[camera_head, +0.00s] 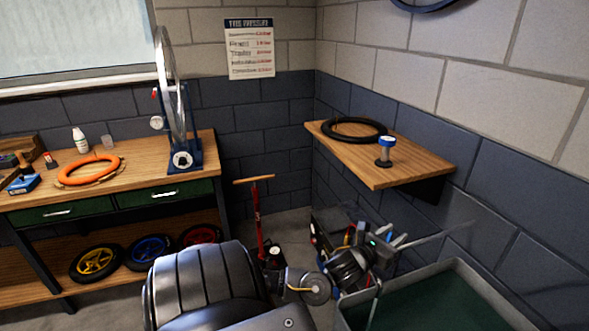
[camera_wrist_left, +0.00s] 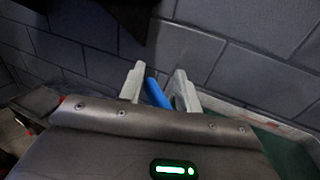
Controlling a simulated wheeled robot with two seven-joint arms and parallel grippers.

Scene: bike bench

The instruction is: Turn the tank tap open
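The tank (camera_head: 490,290) is a grey-rimmed tub with a green inside at the lower right of the head view. Its rim also shows at the right of the left wrist view. My left gripper (camera_head: 394,240) is above the tank's back left corner, near the wall. In the left wrist view its two pale fingers (camera_wrist_left: 160,82) stand apart. A blue bar, which looks like the tap's lever (camera_wrist_left: 157,93), shows between them with gaps at the tips. I cannot tell whether a finger touches it. The tap's body is hidden. My right gripper is not in view.
A wooden wall shelf (camera_head: 372,162) with a black tyre (camera_head: 354,130) juts out above and behind my left gripper. A red floor pump (camera_head: 260,225) stands on the floor to the left. The workbench (camera_head: 132,165) with an orange ring (camera_head: 88,170) is further left.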

